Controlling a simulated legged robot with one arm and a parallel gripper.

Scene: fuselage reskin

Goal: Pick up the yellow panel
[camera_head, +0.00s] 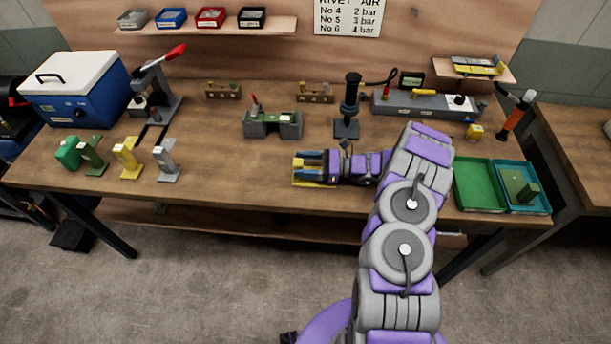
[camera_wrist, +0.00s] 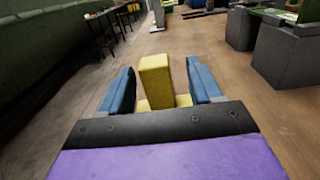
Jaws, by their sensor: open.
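The yellow panel (camera_wrist: 156,82) stands upright between my open jaws in the wrist view, with a flat yellow foot below it. Gaps show between it and both blue fingers. In the head view the yellow panel (camera_head: 312,184) is at the front middle of the bench, mostly hidden under my gripper (camera_head: 300,163). A second yellow upright piece (camera_head: 127,160) stands at the bench's left, between a green upright piece (camera_head: 93,155) and a grey one (camera_head: 168,161).
A grey-green fixture (camera_head: 272,126) and a black press (camera_head: 347,108) stand behind my gripper on the bench. Green (camera_head: 473,187) and teal (camera_head: 541,206) trays lie to the right; the teal one holds a green piece. Bare wood lies left of my gripper.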

